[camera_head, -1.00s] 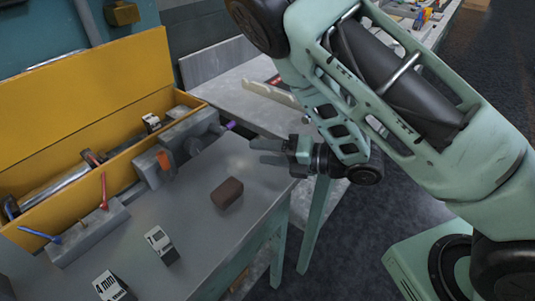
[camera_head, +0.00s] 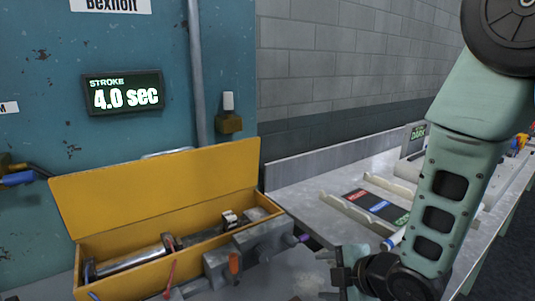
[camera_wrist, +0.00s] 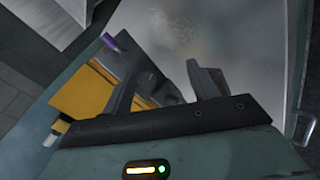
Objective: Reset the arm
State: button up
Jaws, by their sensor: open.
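My gripper (camera_head: 330,274) is low in the head view, right of the yellow box, at the end of my green arm. In the wrist view its two dark fingers (camera_wrist: 165,62) stand apart with a gap between them. Nothing shows between them, so it is open and empty. My arm comes down from the upper right of the head view.
An open yellow box (camera_head: 180,252) with metal parts stands left of my gripper. A grey fixture (camera_head: 247,250) with a purple tip is beside it. A bench (camera_head: 300,190) with labelled strips lies behind, against a block wall. A display (camera_head: 122,92) reads "STROKE 4.0 sec".

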jog(key=s+r+m+g+h, duration=0.1)
jog(key=s+r+m+g, duration=0.1)
jog(key=s, duration=0.5)
jog(key=s+d+r+m+g+h, duration=0.1)
jog(key=s+r+m+g+h, duration=0.1)
jog(key=s+m, duration=0.4)
jog(key=s+r+m+g+h, duration=0.2)
jog(key=s+r+m+g, duration=0.2)
jog(key=s, duration=0.5)
jog(key=shift+d+r+m, duration=0.25)
jog(key=shift+r+m, duration=0.15)
jog(key=shift+r, duration=0.35)
jog(key=shift+w, duration=0.1)
